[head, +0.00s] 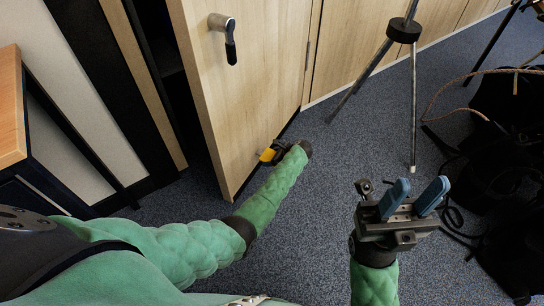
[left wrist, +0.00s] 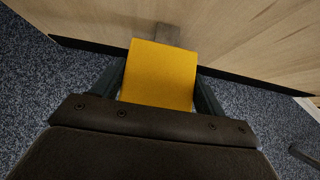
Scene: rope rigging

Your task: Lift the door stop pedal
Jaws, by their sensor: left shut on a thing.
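The door stop pedal is a yellow piece (head: 267,155) low on the light wooden door (head: 246,80), near its bottom edge. In the left wrist view the yellow pedal (left wrist: 160,75) sits between the two dark fingers, with a grey-brown bracket (left wrist: 168,35) behind it on the door. My left gripper (head: 276,152) is at the pedal and shut on it; its fingers (left wrist: 160,95) flank the pedal's sides. The pedal's lower end is hidden by my gripper's body. My right gripper (head: 413,200) has two blue fingertips spread apart, empty, above the carpet at the right.
The door stands ajar, with a dark gap on its left. A black door handle (head: 231,45) is higher up. A tripod (head: 404,30) stands behind my right gripper. Dark bags and cables (head: 500,170) lie at the right. A wooden cabinet (head: 12,105) is at the left. Carpet between is clear.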

